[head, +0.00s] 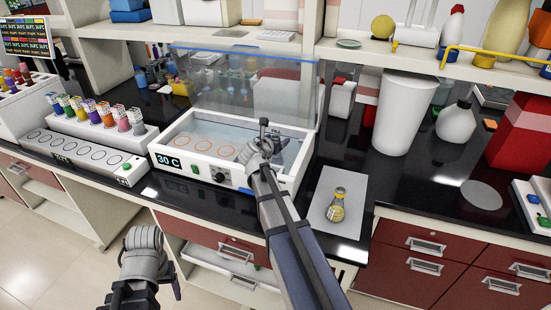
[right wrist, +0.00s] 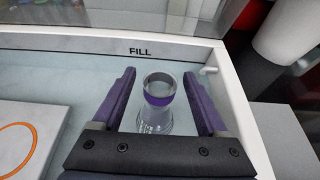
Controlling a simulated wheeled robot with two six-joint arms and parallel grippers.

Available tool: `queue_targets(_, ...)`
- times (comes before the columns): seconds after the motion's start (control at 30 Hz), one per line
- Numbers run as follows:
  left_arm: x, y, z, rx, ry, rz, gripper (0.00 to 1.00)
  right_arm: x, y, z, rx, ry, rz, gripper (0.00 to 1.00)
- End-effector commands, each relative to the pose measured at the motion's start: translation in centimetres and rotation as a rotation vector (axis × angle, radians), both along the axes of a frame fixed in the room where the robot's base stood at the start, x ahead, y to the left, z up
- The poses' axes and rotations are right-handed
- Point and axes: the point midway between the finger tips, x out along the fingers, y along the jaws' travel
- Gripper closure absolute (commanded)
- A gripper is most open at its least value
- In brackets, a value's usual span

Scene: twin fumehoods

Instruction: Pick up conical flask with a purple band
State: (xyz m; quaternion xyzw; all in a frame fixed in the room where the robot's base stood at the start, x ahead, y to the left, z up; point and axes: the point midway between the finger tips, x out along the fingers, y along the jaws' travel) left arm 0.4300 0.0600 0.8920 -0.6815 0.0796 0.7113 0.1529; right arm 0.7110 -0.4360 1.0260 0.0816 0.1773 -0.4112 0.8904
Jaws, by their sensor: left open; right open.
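The conical flask with a purple band (right wrist: 158,108) stands upright in the water bath, in the right wrist view. It is clear glass with the purple band around its neck. In the head view my right gripper (head: 268,135) is over the right part of the white water bath (head: 172,135), and the flask is mostly hidden there. My left gripper (head: 150,290) is low at the front, in front of the bench and away from the flask.
The bath has a raised clear lid (head: 240,85) behind my right gripper and a rim around it. A rack of colored-cap vials (head: 100,115) is at the left.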

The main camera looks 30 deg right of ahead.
Motion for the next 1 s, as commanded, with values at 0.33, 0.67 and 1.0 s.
queue_targets(0.33, 0.00, -0.01, -0.80, 0.000, 0.000, 0.000, 0.30, 1.30, -1.47, -0.80, 0.000, 0.000, 0.001, 0.24)
queue_targets(0.67, 0.01, 0.00, -0.79, 0.000, 0.000, 0.000, 0.30, 1.30, -1.44, -0.80, 0.000, 0.000, 0.001, 0.58)
queue_targets(1.0, 0.00, -0.01, -0.80, 0.000, 0.000, 0.000, 0.30, 1.29, -1.44, -0.80, 0.000, 0.000, 0.001, 0.96)
